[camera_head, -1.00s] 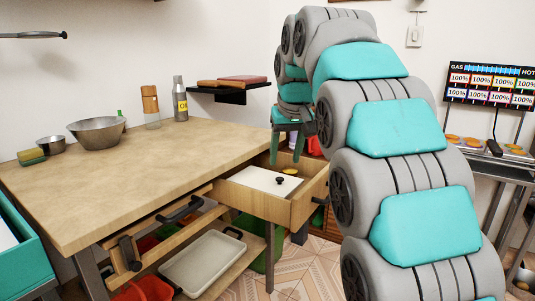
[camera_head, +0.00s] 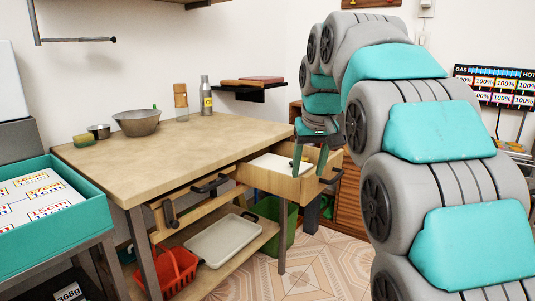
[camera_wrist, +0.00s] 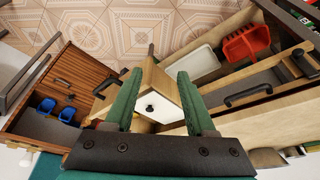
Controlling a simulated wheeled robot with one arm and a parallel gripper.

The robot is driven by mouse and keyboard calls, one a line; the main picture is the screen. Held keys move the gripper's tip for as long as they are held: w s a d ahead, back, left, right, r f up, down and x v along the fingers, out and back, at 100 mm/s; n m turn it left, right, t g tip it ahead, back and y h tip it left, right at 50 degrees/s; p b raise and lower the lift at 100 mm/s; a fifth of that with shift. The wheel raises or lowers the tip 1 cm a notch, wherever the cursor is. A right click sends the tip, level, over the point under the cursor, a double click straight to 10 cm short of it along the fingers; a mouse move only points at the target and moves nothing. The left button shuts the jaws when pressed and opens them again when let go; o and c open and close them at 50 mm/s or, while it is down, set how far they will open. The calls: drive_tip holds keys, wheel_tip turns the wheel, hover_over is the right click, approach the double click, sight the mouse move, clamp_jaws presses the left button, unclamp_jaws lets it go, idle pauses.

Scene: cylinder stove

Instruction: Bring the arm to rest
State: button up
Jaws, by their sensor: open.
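My arm arches across the right of the head view, with grey and teal links. A white panel with a dark knob (camera_wrist: 150,107) lies in the drawer beyond the fingers. My fingers partly hide the drawer in both views.
A metal bowl (camera_head: 137,122) and bottles stand on the table. A pale tray (camera_head: 222,240) and red basket (camera_head: 171,274) are below. A teal crate (camera_head: 95,217) stands at left. A wooden cabinet (camera_wrist: 67,82) has an open drawer.

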drive_tip(key=s+d+f+g+p, duration=0.1)
drive_tip(key=s+d+f+g, duration=0.1)
drive_tip(key=s+f, duration=0.5)
drive_tip(key=s+d+f+m+g+p, duration=0.1)
drive_tip(key=s+f, duration=0.7)
drive_tip(key=s, duration=1.1)
drive_tip(key=s+d+f+g+p, duration=0.1)
drive_tip(key=s+d+f+g, duration=0.1)
drive_tip(key=s+f, duration=0.5)
drive_tip(key=s+d, duration=0.1)
drive_tip(key=s, duration=0.5)
drive_tip(key=shift+f+m+g+h, duration=0.3)
drive_tip(key=shift+f+g, duration=0.05)
drive_tip(key=shift+g, duration=0.05)
